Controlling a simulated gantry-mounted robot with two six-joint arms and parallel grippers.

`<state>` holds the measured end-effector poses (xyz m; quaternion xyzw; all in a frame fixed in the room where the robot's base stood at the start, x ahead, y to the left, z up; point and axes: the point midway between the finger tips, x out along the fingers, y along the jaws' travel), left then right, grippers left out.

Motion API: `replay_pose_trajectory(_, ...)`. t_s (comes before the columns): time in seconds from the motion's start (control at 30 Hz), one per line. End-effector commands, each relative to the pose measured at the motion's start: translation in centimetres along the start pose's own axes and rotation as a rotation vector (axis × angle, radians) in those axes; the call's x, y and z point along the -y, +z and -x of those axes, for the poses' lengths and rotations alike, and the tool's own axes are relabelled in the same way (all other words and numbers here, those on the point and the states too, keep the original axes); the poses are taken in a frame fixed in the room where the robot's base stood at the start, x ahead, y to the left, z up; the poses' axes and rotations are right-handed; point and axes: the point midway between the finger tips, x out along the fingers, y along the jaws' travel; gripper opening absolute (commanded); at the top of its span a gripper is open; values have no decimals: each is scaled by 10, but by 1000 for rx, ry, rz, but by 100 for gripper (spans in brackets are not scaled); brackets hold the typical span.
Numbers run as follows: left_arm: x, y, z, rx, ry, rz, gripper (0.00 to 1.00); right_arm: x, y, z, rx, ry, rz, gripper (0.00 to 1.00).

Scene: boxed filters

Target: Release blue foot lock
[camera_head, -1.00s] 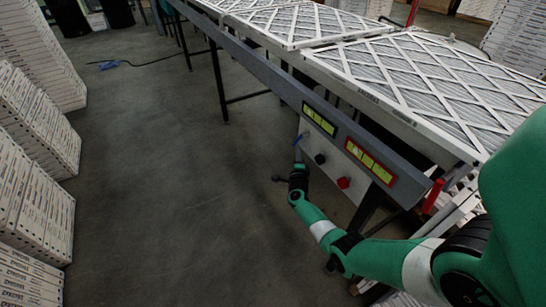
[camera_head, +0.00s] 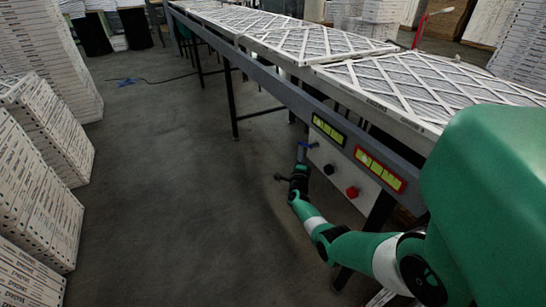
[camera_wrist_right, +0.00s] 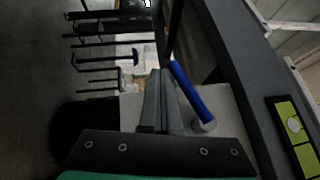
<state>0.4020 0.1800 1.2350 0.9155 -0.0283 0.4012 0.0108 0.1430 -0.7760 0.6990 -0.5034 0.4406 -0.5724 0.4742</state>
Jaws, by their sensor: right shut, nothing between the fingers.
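A blue lever handle (camera_head: 312,145) sits at the left end of the white control panel under the conveyor table. In the right wrist view the blue handle (camera_wrist_right: 192,92) slants just right of the fingers, with a grey round end at its bottom. My right gripper (camera_head: 301,152) reaches up from below, beside the handle. Its fingers (camera_wrist_right: 160,102) are shut together with nothing between them. I cannot tell whether they touch the handle. My left gripper is not in view.
The control panel (camera_head: 328,168) carries a black knob and a red button (camera_head: 352,192). White-framed filters (camera_head: 410,80) lie on the conveyor table. Stacks of boxed filters (camera_head: 35,200) line the left side. The floor between them is clear. A cable with a blue piece (camera_head: 126,82) lies farther back.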

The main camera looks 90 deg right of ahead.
Motion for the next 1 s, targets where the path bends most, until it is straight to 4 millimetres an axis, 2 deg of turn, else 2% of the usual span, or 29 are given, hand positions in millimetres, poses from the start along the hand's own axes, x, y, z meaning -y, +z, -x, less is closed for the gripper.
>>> replay_pose_trajectory(0.23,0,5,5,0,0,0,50,2,9,-2,8,-57,-40,0)
replay_pose_trajectory(0.8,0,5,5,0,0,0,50,4,10,-2,9,-67,-48,0)
replay_pose_trajectory(0.93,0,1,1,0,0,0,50,4,11,4,10,-65,-47,0)
replay_pose_trajectory(1.0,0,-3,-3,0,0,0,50,4,11,14,11,-64,-47,0)
